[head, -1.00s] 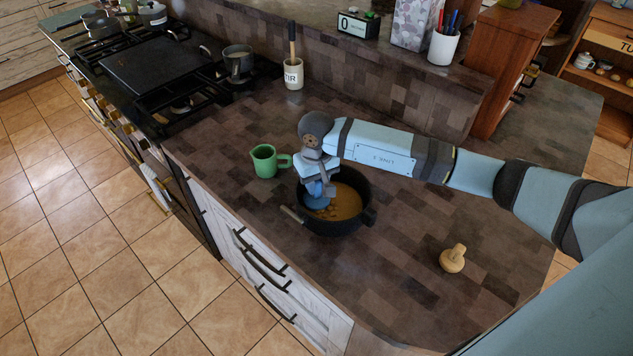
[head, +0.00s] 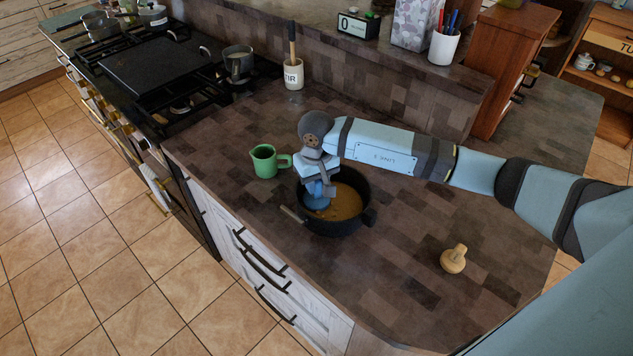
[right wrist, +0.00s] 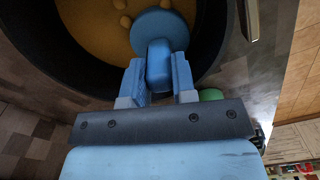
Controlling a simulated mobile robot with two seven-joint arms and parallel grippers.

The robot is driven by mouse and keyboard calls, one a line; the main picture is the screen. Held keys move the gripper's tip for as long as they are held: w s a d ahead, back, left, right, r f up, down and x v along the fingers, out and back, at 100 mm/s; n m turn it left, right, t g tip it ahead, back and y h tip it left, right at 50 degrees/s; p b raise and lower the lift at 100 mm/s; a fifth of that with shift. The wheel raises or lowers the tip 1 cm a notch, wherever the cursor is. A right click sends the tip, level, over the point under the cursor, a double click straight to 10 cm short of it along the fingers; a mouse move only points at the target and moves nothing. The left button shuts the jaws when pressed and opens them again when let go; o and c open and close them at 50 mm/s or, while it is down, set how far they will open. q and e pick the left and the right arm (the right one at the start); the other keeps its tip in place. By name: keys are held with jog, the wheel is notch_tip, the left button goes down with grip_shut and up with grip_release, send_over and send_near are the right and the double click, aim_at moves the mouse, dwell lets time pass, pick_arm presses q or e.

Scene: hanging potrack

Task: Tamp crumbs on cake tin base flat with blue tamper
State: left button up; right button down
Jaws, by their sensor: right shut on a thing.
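The dark cake tin (head: 338,228) stands on the counter with a tan crumb layer (head: 347,203) over its base. A few raised lumps show on the crumbs in the right wrist view (right wrist: 95,25). My right gripper (head: 318,187) reaches down into the tin from above and is shut on the handle of the blue tamper (right wrist: 160,28). The tamper's round disc (head: 316,202) is low in the left part of the tin, over the crumbs. I cannot tell whether it touches them. My left gripper is not in view.
A green mug (head: 264,161) stands just left of the tin. A wooden tamper-like piece (head: 453,259) stands on the counter at the right. A utensil crock (head: 293,75) and the stove (head: 155,75) are behind. The counter right of the tin is mostly clear.

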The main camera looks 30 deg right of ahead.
jog(key=shift+s+f, duration=0.1)
dwell(0.5)
jog(key=shift+r+p, duration=1)
jog(key=shift+r, duration=2.55)
